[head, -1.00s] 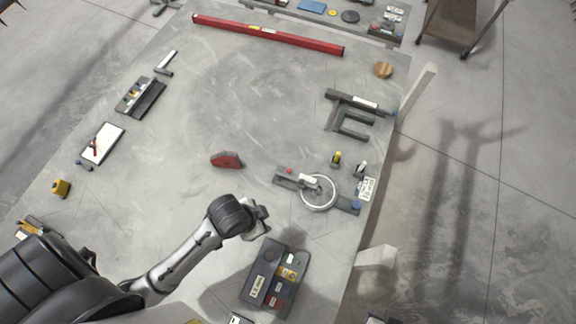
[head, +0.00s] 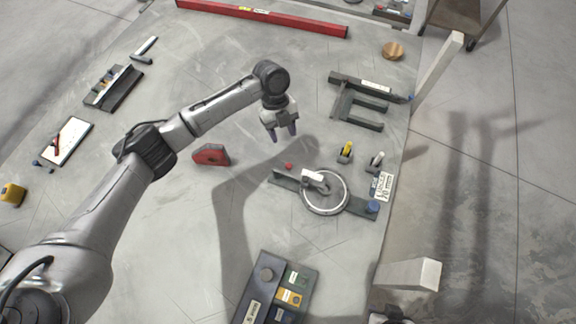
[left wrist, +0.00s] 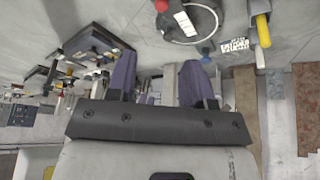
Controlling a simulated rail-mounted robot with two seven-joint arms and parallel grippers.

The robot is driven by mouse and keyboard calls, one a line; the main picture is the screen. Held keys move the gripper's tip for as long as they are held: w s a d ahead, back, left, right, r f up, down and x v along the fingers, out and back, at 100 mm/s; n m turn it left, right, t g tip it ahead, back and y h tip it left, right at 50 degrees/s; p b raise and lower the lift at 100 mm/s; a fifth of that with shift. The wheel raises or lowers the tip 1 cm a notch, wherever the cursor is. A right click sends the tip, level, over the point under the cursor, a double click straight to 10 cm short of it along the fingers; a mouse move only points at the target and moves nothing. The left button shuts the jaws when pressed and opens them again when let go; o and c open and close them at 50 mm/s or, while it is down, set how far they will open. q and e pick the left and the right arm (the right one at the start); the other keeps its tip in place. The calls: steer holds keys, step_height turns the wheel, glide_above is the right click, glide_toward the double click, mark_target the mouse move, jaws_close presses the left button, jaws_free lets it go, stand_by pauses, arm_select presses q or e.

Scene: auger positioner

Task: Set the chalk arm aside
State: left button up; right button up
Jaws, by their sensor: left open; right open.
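A short chalk-white arm (head: 313,176) lies over the pale ring (head: 345,197) of the fixture on the grey table. The fixture has a dark base bar (head: 285,179) and a blue knob (head: 373,206). The white arm also shows at the top of the left wrist view (left wrist: 184,22). My left gripper (head: 283,134) is open and empty, above the table, up and left of the fixture in the head view and apart from it. Its two purple fingers (left wrist: 158,72) are spread in the left wrist view. My right gripper cannot be made out.
A red block (head: 211,155) lies left of the fixture. Yellow (head: 346,150) and white (head: 377,160) small parts stand behind it, near a dark forked bracket (head: 362,105). A dark tray (head: 262,285) lies in front. The table centre is mostly clear.

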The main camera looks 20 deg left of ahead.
mark_target(289, 165)
arm_select(q)
steer(key=x, duration=1.3)
steer(key=shift+w+a+f, duration=0.1)
steer(key=shift+w+a, duration=0.15)
steer(key=shift+w, duration=0.05)
jaws_close()
